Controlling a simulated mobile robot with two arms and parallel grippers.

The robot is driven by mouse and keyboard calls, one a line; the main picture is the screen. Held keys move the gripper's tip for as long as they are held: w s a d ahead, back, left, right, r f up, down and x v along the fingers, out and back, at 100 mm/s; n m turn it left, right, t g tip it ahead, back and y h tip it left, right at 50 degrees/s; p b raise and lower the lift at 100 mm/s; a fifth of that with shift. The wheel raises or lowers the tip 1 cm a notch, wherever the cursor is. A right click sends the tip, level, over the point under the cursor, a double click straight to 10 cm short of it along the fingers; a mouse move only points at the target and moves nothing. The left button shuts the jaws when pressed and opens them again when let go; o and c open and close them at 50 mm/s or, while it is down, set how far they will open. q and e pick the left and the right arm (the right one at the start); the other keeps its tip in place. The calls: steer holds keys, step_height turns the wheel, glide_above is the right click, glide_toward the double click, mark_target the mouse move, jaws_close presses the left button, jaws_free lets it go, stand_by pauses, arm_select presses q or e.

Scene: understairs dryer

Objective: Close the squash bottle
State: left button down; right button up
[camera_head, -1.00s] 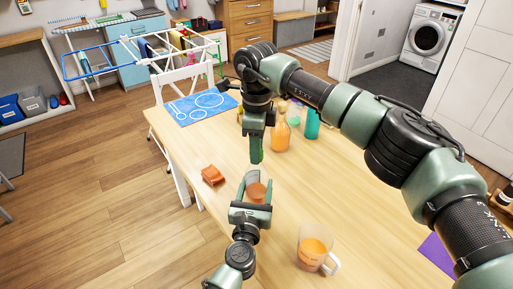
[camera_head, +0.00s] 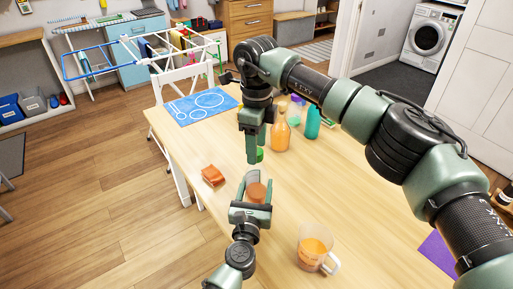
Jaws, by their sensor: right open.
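The squash bottle (camera_head: 280,135), filled with orange, stands upright on the table beyond my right gripper; the arm partly overlaps its top. A small green round thing, perhaps its cap (camera_head: 260,155), shows just beside my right gripper's fingers. My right gripper (camera_head: 253,153) points down and is open; I cannot tell if it touches the green thing. My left gripper (camera_head: 256,184) is nearer the front edge, with a reddish-brown round thing (camera_head: 256,192) between or behind its fingers. I cannot tell whether it grips that thing.
A measuring jug with orange liquid (camera_head: 312,248) stands at the near right. An orange-brown cloth or sponge (camera_head: 212,175) lies near the left edge. A teal bottle (camera_head: 313,123) stands right of the squash bottle. A blue mat (camera_head: 208,105) lies at the far left.

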mark_target(254, 195)
step_height(254, 195, up, 11)
stand_by(0.3)
arm_select(q)
steer(key=shift+c, duration=1.8)
jaws_free()
steer(key=s, duration=0.5)
steer(key=s+a, duration=0.1)
steer(key=s, duration=0.1)
steer(key=shift+s+a, duration=0.1)
steer(key=shift+s, duration=0.25)
arm_select(e)
steer(key=shift+f, duration=0.2)
arm_select(q)
steer(key=shift+a, duration=0.1)
